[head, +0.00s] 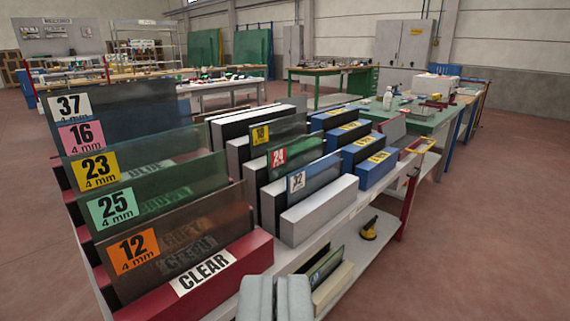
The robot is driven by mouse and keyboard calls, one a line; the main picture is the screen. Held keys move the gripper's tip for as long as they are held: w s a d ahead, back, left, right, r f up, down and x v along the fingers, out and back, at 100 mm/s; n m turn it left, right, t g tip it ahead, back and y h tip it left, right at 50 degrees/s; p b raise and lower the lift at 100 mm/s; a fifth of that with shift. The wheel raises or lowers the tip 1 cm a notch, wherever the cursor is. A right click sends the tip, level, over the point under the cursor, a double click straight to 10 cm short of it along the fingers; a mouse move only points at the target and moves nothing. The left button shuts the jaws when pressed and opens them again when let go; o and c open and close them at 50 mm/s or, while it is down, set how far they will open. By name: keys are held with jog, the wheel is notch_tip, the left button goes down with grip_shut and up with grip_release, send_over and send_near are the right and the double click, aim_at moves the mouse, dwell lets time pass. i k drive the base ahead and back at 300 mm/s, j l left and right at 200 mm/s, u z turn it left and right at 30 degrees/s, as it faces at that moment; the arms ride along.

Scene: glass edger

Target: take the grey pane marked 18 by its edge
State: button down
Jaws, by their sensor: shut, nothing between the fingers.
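The grey pane marked 18 (288,128) stands upright in the middle row of the rack, towards its back. Its small yellow label (260,134) is at its left end; the number is small but looks like 18. The lower part of the pane is hidden by the divider and by the pane with the red label in front of it. My gripper (275,290) shows at the bottom edge of the picture, with two pale grey fingers side by side, shut and empty. It is well in front of the pane and apart from it.
Large panes marked 37, 16, 23, 25 and 12 (190,240) stand in red dividers at left. Panes with a red label (300,152) and a white label (315,180) stand nearer than the grey one. Blue blocks (375,171) are at right. A yellow-black tool (369,229) lies on the lower shelf.

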aim_at(262, 137)
jog(key=i+l+u, duration=0.15)
jog(key=i, duration=0.4)
jog(key=i+l+u, duration=0.1)
jog(key=i+l, duration=0.35)
jog(key=i+l+u, duration=0.15)
jog(key=i+l, duration=0.2)
jog(key=i, duration=0.25)
